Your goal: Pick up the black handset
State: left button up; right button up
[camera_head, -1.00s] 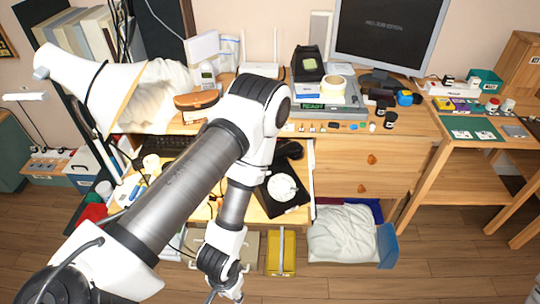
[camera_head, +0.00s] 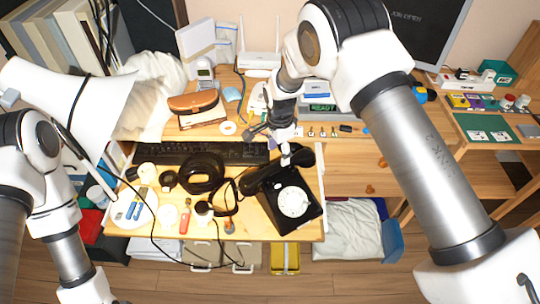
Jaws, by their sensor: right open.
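The black dial phone (camera_head: 313,207) with a white round dial sits on the lower desk shelf, right of centre. Its black handset (camera_head: 262,177) lies across the back of the phone, tilted up to the right. My right gripper (camera_head: 270,141) hangs just behind and above the handset, near the keyboard's right end. It is open and empty, and seems apart from the handset. My left arm (camera_head: 60,240) is at the left edge, and its gripper is out of the picture.
Black headphones (camera_head: 202,172), cables and small items crowd the shelf left of the phone. A black keyboard (camera_head: 190,153) lies behind them. A brown case (camera_head: 193,102) and a monitor (camera_head: 425,30) are on the upper desk.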

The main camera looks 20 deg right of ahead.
aim_at(278, 165)
jog(key=shift+s+d+f+p, duration=0.1)
jog(key=shift+s+f+p, duration=0.3)
jog(key=shift+f, duration=0.5)
jog(key=f, duration=0.2)
jog(key=f+p, duration=0.1)
jog(key=f, duration=0.2)
jog(key=shift+w+f, duration=0.3)
jog(key=shift+s+r, duration=0.1)
jog(key=c, duration=0.4)
pick_arm(q)
jog(key=shift+s+r, duration=0.2)
jog(key=shift+r, duration=1.05)
pick_arm(e)
grip_shut()
